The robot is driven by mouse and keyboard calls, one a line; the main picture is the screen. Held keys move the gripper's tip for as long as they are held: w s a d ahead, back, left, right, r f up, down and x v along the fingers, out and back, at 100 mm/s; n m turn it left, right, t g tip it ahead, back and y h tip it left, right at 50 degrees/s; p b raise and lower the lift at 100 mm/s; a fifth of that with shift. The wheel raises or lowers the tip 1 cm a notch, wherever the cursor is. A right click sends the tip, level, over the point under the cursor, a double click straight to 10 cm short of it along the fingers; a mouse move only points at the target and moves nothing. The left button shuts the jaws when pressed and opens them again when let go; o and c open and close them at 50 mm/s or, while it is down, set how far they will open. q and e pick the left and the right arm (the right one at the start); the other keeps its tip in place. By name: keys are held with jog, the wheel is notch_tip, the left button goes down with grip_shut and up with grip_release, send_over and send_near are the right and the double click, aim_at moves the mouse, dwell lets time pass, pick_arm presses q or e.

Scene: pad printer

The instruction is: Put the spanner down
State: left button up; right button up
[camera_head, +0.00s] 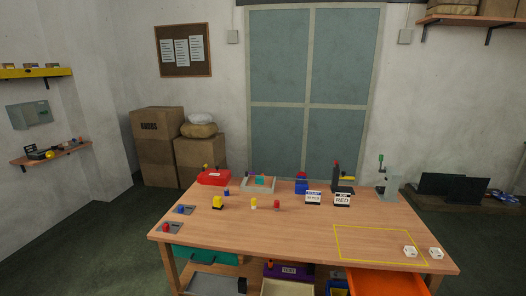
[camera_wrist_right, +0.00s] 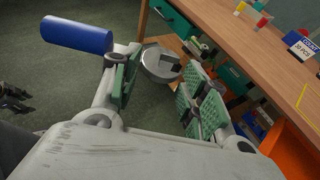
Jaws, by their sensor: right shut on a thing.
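In the right wrist view my right gripper (camera_wrist_right: 158,95) has green pads and is shut on the spanner. The spanner's grey open-jawed head (camera_wrist_right: 160,64) shows between and beyond the fingers. A blue cylinder (camera_wrist_right: 75,35), apparently its handle, sticks out at the left, and the part between is hidden behind the left finger. The spanner is held above the dark floor, left of the table edge in that view.
The wooden table (camera_head: 300,225) carries a red box (camera_head: 213,177), a grey tray (camera_head: 259,186), small coloured pieces, signs (camera_head: 342,199) and a yellow outlined area (camera_head: 380,245) with two white pieces nearby. An orange drawer (camera_head: 388,282) sticks out at the front right.

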pick_arm(q)
jog(key=s+d+h, duration=0.1)
jog(key=s+d, duration=0.6)
jog(key=d, duration=0.1)
jog(key=shift+s+d+f+g, duration=0.3)
jog(key=shift+s+f+g, duration=0.1)
pick_arm(e)
jog(key=w+d+r+m+t+h, duration=0.3)
jog(key=w+d+m+h, duration=0.5)
jog(key=d, duration=0.4)
jog(key=shift+w+r+h, duration=0.4)
jog(key=shift+w+r, duration=0.35)
jog(key=shift+r, duration=0.1)
